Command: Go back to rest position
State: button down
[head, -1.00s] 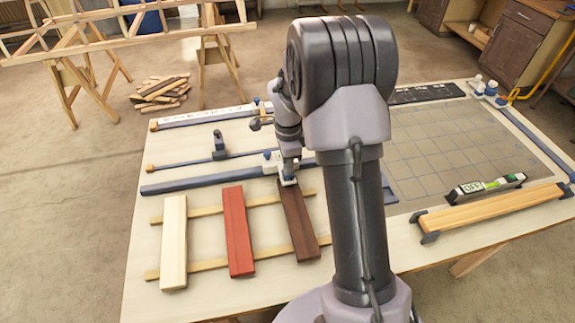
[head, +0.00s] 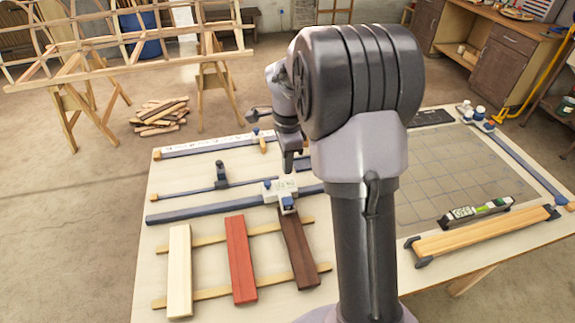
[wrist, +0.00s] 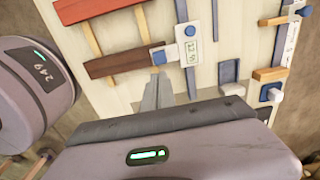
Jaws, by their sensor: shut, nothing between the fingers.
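My gripper (head: 291,166) is shut and empty, pointing down in the air above the table. In the wrist view its narrow grey fingers (wrist: 156,92) appear shut, beside a white meter (wrist: 190,44) with a small display and a blue knob. In the head view the white meter (head: 283,192) sits at the far end of a dark brown lath (head: 298,248), just below my gripper. A red lath (head: 241,260) and a pale lath (head: 180,270) lie to its left. All three laths rest across two thin wooden strips (head: 206,240).
Blue-grey bar clamps (head: 200,215) lie behind the laths on the table. A gridded mat (head: 440,178), a green-marked level (head: 478,208) and a clamped wooden bar (head: 482,234) are at right. A wooden frame on trestles (head: 75,95) and a scrap pile (head: 158,115) stand behind.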

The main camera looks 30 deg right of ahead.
dwell(0.3)
jog(key=s+a+r+n+t+b, duration=0.4)
jog(key=s+a+r+n+b, duration=0.3)
jog(key=s+a+n, duration=0.55)
jog(key=s+a+f+n+t+y, duration=0.1)
jog(key=s+a+n, duration=0.3)
jog(key=s, duration=0.6)
jog(key=shift+s+a+f+t+y+b, duration=0.3)
jog(key=shift+s+a+y+b, duration=0.15)
jog(key=shift+a, duration=0.7)
